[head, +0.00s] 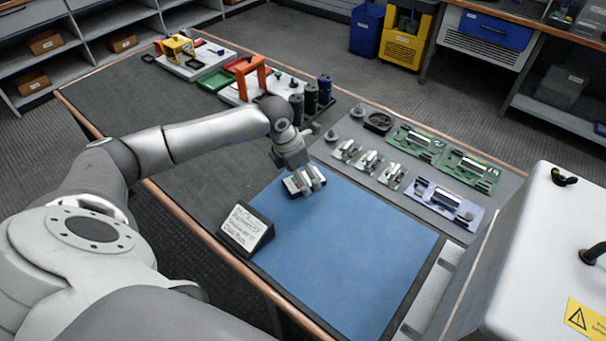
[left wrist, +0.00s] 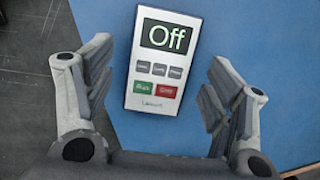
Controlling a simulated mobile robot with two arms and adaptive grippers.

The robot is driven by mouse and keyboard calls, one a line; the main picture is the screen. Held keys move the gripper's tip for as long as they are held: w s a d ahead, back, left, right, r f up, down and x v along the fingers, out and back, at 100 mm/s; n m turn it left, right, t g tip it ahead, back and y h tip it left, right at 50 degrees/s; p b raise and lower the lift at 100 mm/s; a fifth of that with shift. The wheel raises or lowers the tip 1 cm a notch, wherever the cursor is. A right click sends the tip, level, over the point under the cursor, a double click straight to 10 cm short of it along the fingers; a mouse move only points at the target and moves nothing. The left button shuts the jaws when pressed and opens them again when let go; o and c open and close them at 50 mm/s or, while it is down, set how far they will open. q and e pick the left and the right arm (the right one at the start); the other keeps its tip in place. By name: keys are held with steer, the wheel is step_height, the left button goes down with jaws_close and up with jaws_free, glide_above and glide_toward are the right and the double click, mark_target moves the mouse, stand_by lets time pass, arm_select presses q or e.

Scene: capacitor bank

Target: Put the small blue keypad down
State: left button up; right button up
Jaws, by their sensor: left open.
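The keypad (left wrist: 160,75) has a pale grey-white face, a dark display reading "Off", several grey buttons, one green and one red; I see no blue on its face. It lies on the blue mat (head: 340,260), near the mat's far left edge. In the head view the keypad (head: 291,186) is partly hidden under my left gripper (head: 306,190). In the left wrist view my left gripper (left wrist: 158,105) is open, with one finger on each side of the keypad and a gap to both. My right gripper is not in view.
A card on a dark stand (head: 246,230) stands at the mat's left edge. A grey tray (head: 412,205) with several circuit boards lies beyond the mat. A white cabinet (head: 545,250) with a warning label is at right. The mat's near part is clear.

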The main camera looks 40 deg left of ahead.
mark_target(292, 185)
arm_select(q)
steer(key=p+v, duration=0.5)
steer(key=v, duration=0.5)
steer(key=shift+s+r+p, duration=0.2)
steer(key=shift+r+p, duration=0.15)
steer(key=shift+p, duration=0.05)
